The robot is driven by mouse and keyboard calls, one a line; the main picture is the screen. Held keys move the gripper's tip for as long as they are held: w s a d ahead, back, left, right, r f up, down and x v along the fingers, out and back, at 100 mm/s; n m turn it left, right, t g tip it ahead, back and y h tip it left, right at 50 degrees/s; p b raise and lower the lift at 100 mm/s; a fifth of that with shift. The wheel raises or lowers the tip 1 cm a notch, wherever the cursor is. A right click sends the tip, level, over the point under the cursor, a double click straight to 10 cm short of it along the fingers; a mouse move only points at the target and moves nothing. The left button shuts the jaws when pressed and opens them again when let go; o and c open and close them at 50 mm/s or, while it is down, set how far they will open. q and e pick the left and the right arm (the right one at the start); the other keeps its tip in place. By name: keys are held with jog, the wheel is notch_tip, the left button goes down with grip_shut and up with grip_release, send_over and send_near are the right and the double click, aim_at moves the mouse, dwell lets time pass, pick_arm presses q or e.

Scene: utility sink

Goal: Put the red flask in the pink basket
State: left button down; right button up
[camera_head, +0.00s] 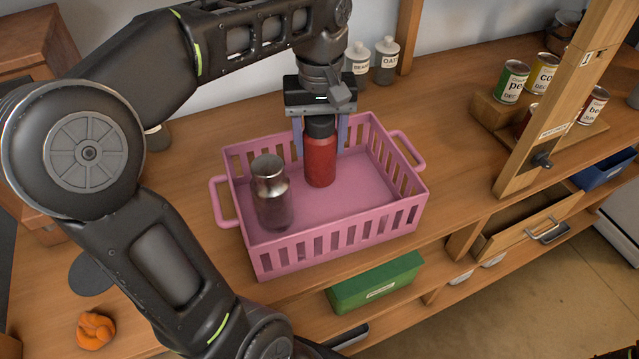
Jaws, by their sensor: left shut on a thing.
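The red flask (320,158) has a dark cap and stands upright inside the pink basket (340,238), towards its back. My left gripper (320,130) comes down from above and is shut on the red flask at its cap end. I cannot tell whether the flask's base touches the basket floor. A second flask, with a silver top and a dark lower body (271,190), stands in the left part of the basket. My right gripper is not in view.
Two labelled bottles (385,60) stand behind the basket. Several cans (511,82) sit on a wooden stand at the right, by a wooden post (560,100). An orange cloth-like item (95,331) lies at front left. A green box (375,283) is below the counter edge.

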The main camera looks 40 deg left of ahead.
aim_at(320, 172)
pick_arm(q)
jog(key=shift+f, duration=1.55)
notch_tip(320, 172, down, 4)
jog(key=shift+r+p, duration=0.2)
jog(key=shift+p, duration=0.2)
jog(key=shift+f, duration=0.1)
jog(key=shift+f, duration=0.1)
jog(key=shift+f+b, duration=0.4)
jog(key=shift+b, duration=0.05)
jog(key=shift+f, duration=0.1)
